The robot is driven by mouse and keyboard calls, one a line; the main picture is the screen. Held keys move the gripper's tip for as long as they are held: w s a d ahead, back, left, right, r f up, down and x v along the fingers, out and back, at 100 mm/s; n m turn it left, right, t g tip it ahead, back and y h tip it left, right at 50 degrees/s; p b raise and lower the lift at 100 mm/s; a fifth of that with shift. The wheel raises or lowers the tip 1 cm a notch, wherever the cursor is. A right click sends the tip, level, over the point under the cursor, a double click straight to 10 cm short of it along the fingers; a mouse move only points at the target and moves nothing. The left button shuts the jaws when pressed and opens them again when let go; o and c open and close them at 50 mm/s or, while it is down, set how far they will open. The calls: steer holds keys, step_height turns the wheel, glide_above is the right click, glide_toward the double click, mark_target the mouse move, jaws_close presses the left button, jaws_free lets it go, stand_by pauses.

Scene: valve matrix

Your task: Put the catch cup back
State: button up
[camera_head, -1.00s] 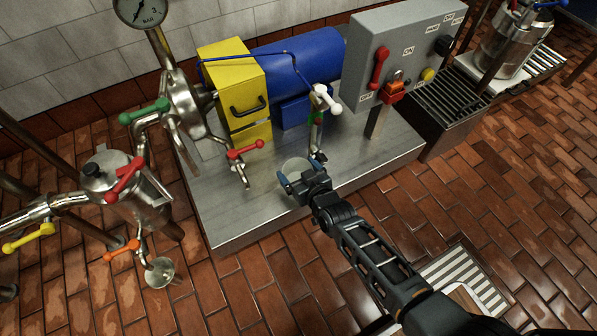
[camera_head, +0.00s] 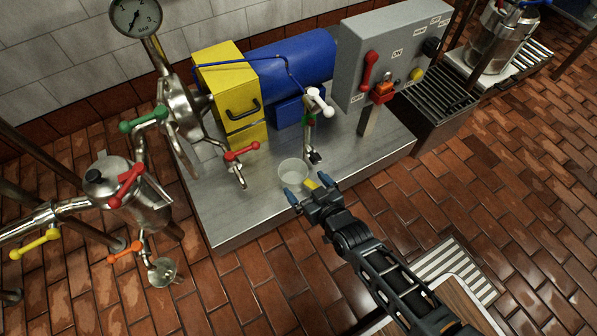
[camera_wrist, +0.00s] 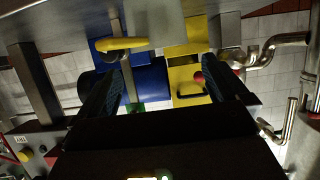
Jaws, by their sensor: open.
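A clear cup (camera_head: 293,172) stands upright on the grey metal plinth (camera_head: 235,215), near its front edge and beside the white-handled tap (camera_head: 320,101). My gripper (camera_head: 308,188) is open and empty, just in front of the cup to its lower right, with its two blue fingertips apart. I cannot tell whether a fingertip touches the cup. In the wrist view, my open fingers (camera_wrist: 160,88) frame the blue motor and yellow box, and the cup is not clearly visible. A second clear cup (camera_head: 163,270) sits low at the left, under the orange-handled valve (camera_head: 125,252).
A yellow piece (camera_head: 310,184) shows behind my gripper; a yellow bar (camera_wrist: 122,44) shows in the wrist view. A red-handled tap (camera_head: 241,152) stands left of the cup. The grey control box (camera_head: 390,55) stands right. Brick floor (camera_head: 480,180) is open at right.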

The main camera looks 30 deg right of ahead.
steer(key=shift+p+v, duration=0.4)
steer(key=shift+v, duration=1.5)
steer(key=w+r+v, duration=0.1)
steer(key=r+v, duration=0.2)
steer(key=v, duration=1.9)
steer(key=s+r, duration=0.5)
steer(key=r, duration=0.5)
steer(key=s+r+t, duration=0.1)
steer(key=s+r, duration=0.4)
steer(key=r, duration=0.5)
steer(key=shift+r, duration=0.35)
steer(key=shift+d, duration=0.15)
step_height(320, 180, up, 26)
steer(key=p, duration=2.5)
steer(key=shift+p, duration=0.4)
